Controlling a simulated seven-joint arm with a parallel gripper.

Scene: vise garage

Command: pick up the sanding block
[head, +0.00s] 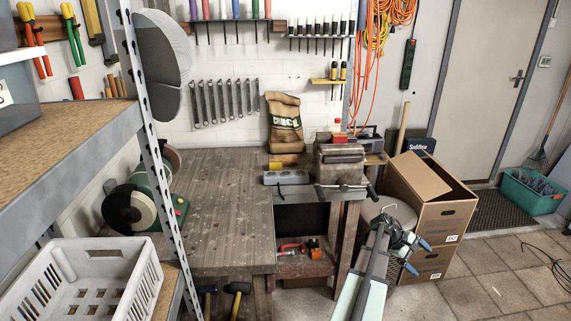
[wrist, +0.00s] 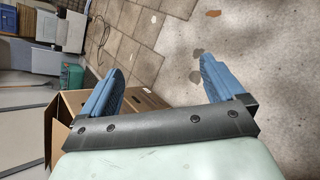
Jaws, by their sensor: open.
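I cannot surely tell which item is the sanding block. A small yellow-orange block (head: 284,160) lies on the workbench, behind a grey block with holes (head: 286,177) and left of the vise (head: 339,160); it may be the sanding block. A small orange item (head: 314,246) on the bench's lower shelf is too small to name. My gripper (head: 418,257) is right of the bench, in front of the cardboard boxes, well away from these items. In the wrist view my gripper (wrist: 163,65) has its blue fingers wide apart, with only floor between them.
The workbench top (head: 225,215) is mostly clear at its front. A metal shelf post (head: 160,160) and white crate (head: 90,285) are at left. An open cardboard box (head: 440,215) stands right.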

